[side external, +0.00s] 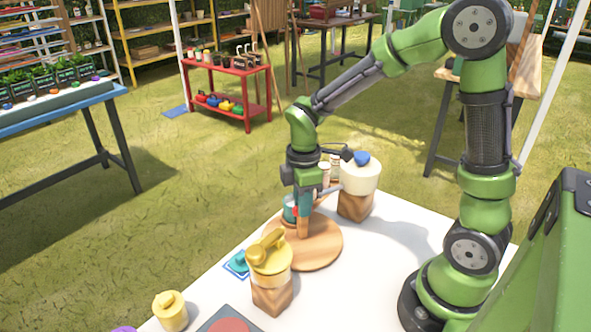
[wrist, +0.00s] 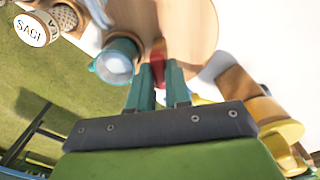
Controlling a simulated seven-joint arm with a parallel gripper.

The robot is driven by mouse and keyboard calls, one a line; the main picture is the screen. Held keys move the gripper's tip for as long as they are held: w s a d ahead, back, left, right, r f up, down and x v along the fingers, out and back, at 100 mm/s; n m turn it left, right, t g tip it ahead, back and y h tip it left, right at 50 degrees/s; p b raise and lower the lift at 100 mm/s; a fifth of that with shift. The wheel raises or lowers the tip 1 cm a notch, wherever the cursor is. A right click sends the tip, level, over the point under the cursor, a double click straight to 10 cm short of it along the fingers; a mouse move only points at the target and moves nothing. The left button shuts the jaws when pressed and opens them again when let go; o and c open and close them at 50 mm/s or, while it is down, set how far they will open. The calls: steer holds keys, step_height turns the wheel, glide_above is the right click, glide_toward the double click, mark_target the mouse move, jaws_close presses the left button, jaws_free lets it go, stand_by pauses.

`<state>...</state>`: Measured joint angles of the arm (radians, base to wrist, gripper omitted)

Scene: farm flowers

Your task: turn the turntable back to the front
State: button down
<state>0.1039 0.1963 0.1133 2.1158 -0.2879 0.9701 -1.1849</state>
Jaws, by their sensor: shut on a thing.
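The turntable (side external: 322,248) is a round wooden disc on the white table; part of it fills the top middle of the wrist view (wrist: 190,30). My gripper (side external: 301,212) points down over the disc's far-left part. Its teal fingers (wrist: 158,78) are shut on a small red piece (wrist: 158,55), which seems to belong to the turntable; the fingers hide most of it. A brown upright post (side external: 303,226) shows just below the fingers. A teal cup (side external: 289,211) stands close on the left of my fingers, and shows in the wrist view (wrist: 117,60).
A yellow lidded pot (side external: 269,257) on a wooden block stands at the disc's near-left edge. A cream pot with a blue knob (side external: 359,174) stands on another block behind. A small yellow jar (side external: 171,311) is at the front left. The white table (side external: 390,225) is clear right of the disc.

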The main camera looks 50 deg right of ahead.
steer(key=shift+r+n, duration=0.1)
steer(key=shift+n, duration=3.4)
steer(key=c, duration=1.1)
jaws_free()
steer(key=shift+o, duration=0.2)
step_height(320, 180, up, 17)
